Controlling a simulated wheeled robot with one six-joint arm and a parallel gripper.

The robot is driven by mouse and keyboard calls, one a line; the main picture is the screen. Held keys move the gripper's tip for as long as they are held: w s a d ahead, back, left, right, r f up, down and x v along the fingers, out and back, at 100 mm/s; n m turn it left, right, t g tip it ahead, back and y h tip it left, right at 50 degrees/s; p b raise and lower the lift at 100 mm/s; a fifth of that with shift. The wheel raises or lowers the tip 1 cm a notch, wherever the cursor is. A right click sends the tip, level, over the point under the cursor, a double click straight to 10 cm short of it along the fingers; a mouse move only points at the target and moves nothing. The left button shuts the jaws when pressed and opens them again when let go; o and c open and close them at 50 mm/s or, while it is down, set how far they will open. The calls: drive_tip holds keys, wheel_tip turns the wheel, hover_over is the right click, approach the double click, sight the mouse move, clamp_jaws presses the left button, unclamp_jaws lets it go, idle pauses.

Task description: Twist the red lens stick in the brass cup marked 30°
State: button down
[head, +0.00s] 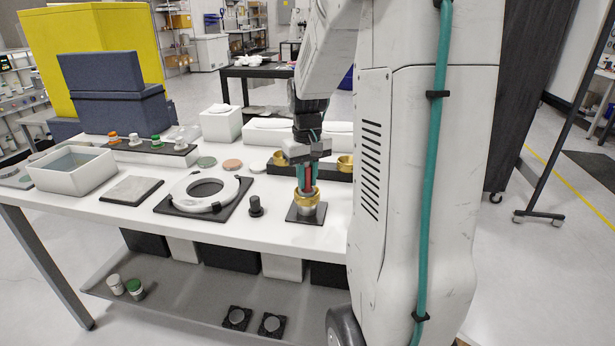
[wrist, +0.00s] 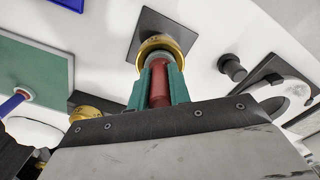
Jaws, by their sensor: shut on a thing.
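The red lens stick (head: 308,178) stands upright in a brass cup (head: 307,197) on a dark square plate (head: 291,213) near the table's front edge. My gripper (head: 308,172) comes from above and is shut on the stick. In the wrist view, the teal fingers lie on both sides of the red stick (wrist: 159,88), and the brass cup's rim (wrist: 161,42) is just beyond the fingertips. The stick's lower end is hidden in the cup. I cannot read a 30° marking on the cup.
A black knob-like post (head: 255,207) stands just left of the plate. A white ring (head: 203,194) on a black base is further left. Behind my gripper is a dark rack with another brass cup (head: 345,162). A white bin (head: 72,169) is at the far left.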

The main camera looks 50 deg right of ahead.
drive_tip(key=m, duration=0.9)
drive_tip(key=n, duration=0.4)
drive_tip(key=shift+n, duration=0.3)
drive_tip(key=shift+r, duration=3.5)
drive_tip(key=shift+f, duration=0.15)
